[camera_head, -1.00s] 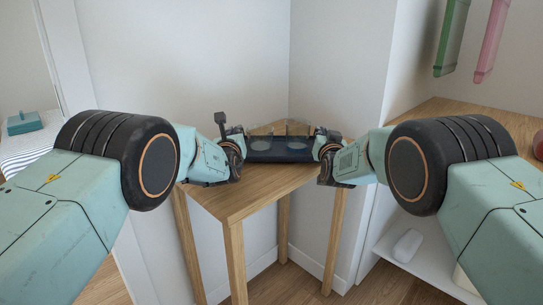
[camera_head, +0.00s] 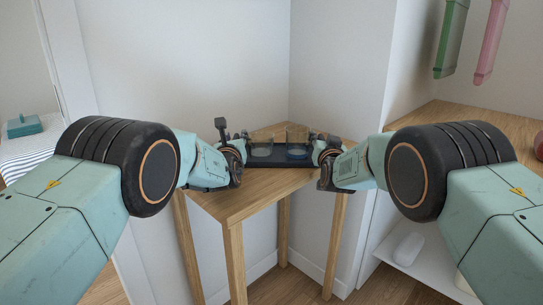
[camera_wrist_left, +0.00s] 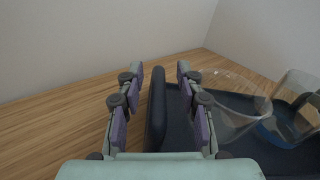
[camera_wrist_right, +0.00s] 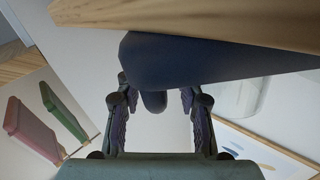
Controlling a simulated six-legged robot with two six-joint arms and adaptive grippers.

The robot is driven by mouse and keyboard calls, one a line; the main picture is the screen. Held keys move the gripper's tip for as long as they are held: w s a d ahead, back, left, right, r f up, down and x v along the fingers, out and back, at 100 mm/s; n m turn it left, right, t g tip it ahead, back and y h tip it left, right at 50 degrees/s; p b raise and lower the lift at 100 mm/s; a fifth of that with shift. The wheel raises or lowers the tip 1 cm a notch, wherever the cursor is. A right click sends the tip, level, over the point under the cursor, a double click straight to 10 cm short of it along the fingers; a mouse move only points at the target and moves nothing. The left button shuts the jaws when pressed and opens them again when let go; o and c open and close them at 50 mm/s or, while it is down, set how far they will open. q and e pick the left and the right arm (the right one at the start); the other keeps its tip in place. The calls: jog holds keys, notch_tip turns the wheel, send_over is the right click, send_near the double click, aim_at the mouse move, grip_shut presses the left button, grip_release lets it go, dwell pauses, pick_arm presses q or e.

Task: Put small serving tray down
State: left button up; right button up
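The small serving tray (camera_head: 280,162) is dark navy and sits on the wooden corner table (camera_head: 240,205). In the right wrist view the tray's end (camera_wrist_right: 175,62) appears to meet the table board. Two clear cups stand in the tray: the left cup (camera_head: 262,148), and the right cup (camera_head: 297,149), which has blue at its base. My left gripper (camera_wrist_left: 158,82) has its fingers apart on either side of the tray's left end wall, with gaps. My right gripper (camera_wrist_right: 156,92) has its fingers apart around a dark handle-like part at the tray's right end.
White walls (camera_head: 335,75) meet behind the table. A wooden counter (camera_head: 435,112) lies to the right, with green (camera_head: 451,38) and pink (camera_head: 491,42) pieces hanging above. A white shelf (camera_head: 425,265) is low at the right. The table's front is clear.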

jog(key=shift+w+f, duration=0.1)
pick_arm(q)
jog(key=shift+s+d, duration=0.15)
jog(key=shift+s, duration=5.8)
pick_arm(e)
jog(key=s, duration=1.2)
jog(key=shift+d, duration=0.15)
